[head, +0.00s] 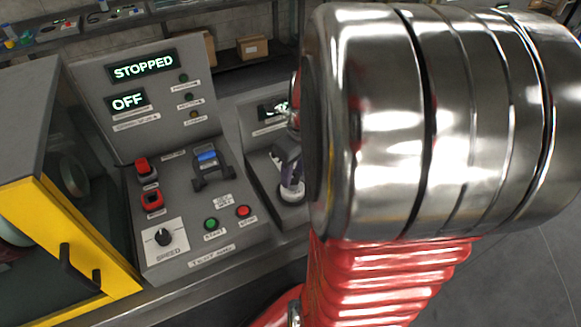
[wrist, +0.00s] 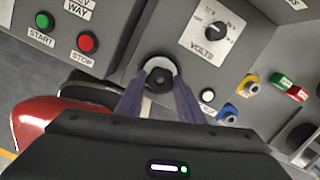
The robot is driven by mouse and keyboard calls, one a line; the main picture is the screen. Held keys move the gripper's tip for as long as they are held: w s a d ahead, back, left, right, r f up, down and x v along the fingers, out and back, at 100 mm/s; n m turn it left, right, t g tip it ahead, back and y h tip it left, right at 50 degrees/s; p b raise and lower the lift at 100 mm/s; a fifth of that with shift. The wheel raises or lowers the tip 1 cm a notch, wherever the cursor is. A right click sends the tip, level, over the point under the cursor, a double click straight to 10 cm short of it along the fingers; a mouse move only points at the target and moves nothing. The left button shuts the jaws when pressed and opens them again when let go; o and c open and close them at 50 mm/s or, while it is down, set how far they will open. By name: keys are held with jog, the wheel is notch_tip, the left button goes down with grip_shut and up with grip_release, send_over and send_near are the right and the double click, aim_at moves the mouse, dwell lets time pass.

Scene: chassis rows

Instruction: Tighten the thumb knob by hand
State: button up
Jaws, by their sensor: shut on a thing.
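The thumb knob shows in the wrist view as a dark round knob (wrist: 160,72) with a pale ring around it, on the grey panel. My gripper (wrist: 158,88) has its two purple-grey fingers on either side of the knob, shut on it. In the head view my gripper (head: 289,174) points down at the pale base of the knob (head: 292,194), on the console right of the red stop button. My large metal arm joint hides much of that console there. The knob's thread and how far it is turned cannot be seen.
Left of the knob is a console with a green start button (head: 211,224), a red stop button (head: 243,211) and a speed dial (head: 163,237). The wrist view shows a volts dial (wrist: 217,31) and coloured terminals (wrist: 250,82) close by. A yellow-edged machine (head: 72,245) stands at left.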

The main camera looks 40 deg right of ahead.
jog(key=shift+a+m+h, duration=0.1)
jog(key=shift+m+h, duration=0.4)
jog(key=shift+m, duration=2.3)
jog(key=o, duration=1)
jog(key=shift+o, duration=0.2)
jog(key=shift+r, duration=0.1)
notch_tip(320, 180, up, 13)
jog(key=s, duration=0.2)
jog(key=shift+a+r, duration=0.2)
jog(key=shift+a, duration=0.2)
